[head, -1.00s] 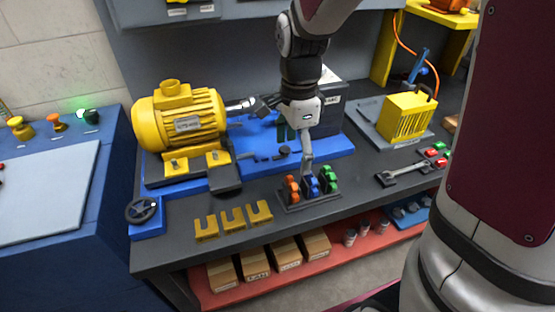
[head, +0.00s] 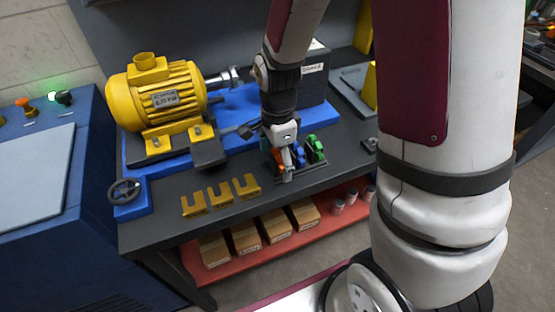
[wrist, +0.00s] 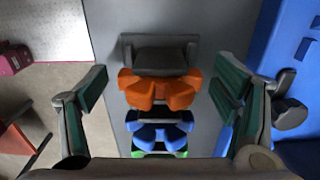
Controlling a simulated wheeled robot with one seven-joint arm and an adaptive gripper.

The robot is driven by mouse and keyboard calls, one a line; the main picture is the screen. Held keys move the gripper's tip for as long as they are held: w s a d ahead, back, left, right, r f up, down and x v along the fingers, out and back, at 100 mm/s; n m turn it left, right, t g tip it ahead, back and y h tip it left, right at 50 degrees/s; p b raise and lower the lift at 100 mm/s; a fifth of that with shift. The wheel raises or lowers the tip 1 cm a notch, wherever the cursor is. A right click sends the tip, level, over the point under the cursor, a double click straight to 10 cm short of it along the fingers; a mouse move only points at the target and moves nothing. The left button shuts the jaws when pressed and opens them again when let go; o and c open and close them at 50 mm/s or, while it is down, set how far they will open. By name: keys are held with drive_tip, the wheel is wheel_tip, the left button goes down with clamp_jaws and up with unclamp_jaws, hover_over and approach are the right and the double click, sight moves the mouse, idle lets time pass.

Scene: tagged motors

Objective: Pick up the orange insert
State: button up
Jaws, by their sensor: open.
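The orange insert (wrist: 160,90) shows in the wrist view between my open fingers, at the end of a short row. Behind it in line are a blue insert (wrist: 160,130) and a green insert (wrist: 165,153). In the head view the orange insert (head: 278,158) is partly hidden by my gripper (head: 287,172), with the blue (head: 299,155) and green (head: 316,148) inserts to its right. They stand on a dark rack (head: 315,177). My gripper is open, above the orange insert, with a gap on either side of it; contact is not visible.
A yellow motor (head: 157,98) stands on a blue base (head: 135,160) at the back left. Several yellow U-shaped brackets (head: 220,198) lie left of the rack. Cardboard boxes (head: 245,238) sit on the red lower shelf (head: 268,240).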

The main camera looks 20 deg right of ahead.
drive_tip(key=c, duration=1.2)
drive_tip(key=shift+c, duration=0.2)
